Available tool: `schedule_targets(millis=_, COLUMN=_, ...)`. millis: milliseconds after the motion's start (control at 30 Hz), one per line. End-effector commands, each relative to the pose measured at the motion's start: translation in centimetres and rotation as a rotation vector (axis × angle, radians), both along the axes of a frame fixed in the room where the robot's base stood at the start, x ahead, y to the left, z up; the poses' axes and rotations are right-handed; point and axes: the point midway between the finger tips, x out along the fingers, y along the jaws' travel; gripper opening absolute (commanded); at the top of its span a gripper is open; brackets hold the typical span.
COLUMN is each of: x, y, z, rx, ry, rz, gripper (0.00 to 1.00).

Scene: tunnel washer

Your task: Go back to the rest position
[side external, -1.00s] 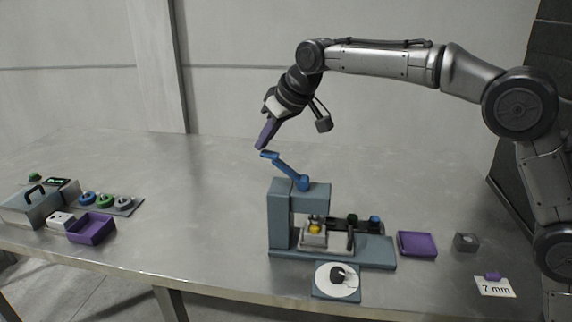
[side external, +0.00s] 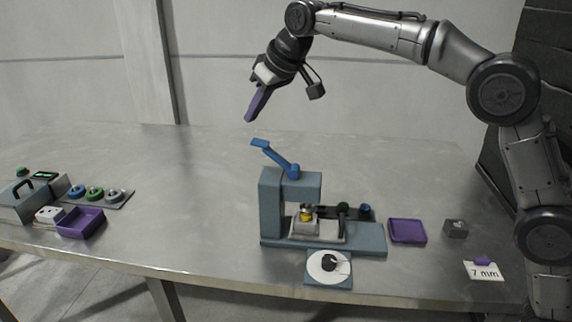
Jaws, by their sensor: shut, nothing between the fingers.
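My gripper (side external: 250,117) has purple fingers that are shut with nothing between them. It hangs in the air above and a little left of the blue lever, apart from it. The blue lever (side external: 274,157) is on top of a grey-blue press (side external: 291,187) and slants up to the left. A yellow piece (side external: 306,216) sits in the press under its arm, partly hidden by the metal parts around it.
In front of the press lies a round white dial (side external: 320,272) on a plate. To its right are a purple tray (side external: 407,239), a grey block (side external: 455,228) and a "7 mm" card (side external: 483,272). At left are a purple bin (side external: 81,231) and a grey box (side external: 16,203). The table's middle left is clear.

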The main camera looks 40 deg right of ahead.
Motion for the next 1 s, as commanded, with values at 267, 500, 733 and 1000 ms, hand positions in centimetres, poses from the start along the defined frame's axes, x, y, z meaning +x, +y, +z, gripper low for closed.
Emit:
schedule_targets(millis=267, x=-5.7, y=-4.6, z=8.0, rx=0.023, ry=-0.110, rz=-0.059, gripper=0.00)
schedule_targets(millis=500, x=-16.2, y=-9.4, z=9.4, rx=0.020, ry=-0.124, rz=-0.127, gripper=0.00)
schedule_targets(millis=733, x=-26.7, y=-12.4, z=5.4, rx=0.012, ry=-0.096, rz=-0.190, gripper=0.00)
schedule_targets(millis=1000, x=-37.1, y=-14.1, z=-4.3, rx=-0.001, ry=-0.011, rz=-0.245, gripper=0.00)
